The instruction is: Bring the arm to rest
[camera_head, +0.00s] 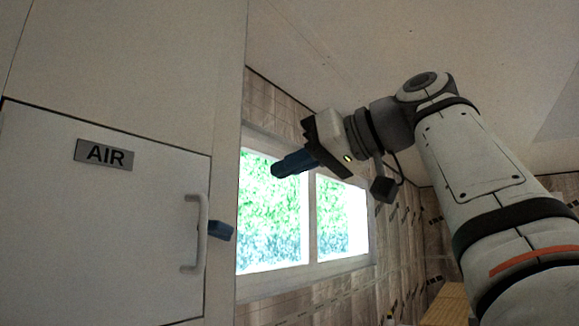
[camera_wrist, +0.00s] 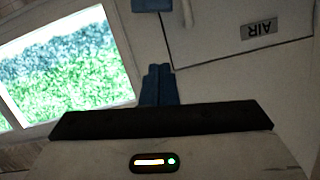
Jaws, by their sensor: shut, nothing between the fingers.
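My gripper (camera_head: 279,170) has blue fingers and is shut and empty. It hangs in the air in front of the window, right of and above the panel handle, touching nothing I can see. In the wrist view my gripper (camera_wrist: 158,70) points towards the cabinet, fingers together. My arm is bent and raised on the right of the head view.
A white panel (camera_head: 90,230) labelled AIR (camera_head: 105,155) sits flush in a tall white cabinet (camera_head: 120,50). It bears a pale handle (camera_head: 203,210); a blue piece (camera_head: 220,230) juts out beside it. A window (camera_head: 272,225) is behind my gripper.

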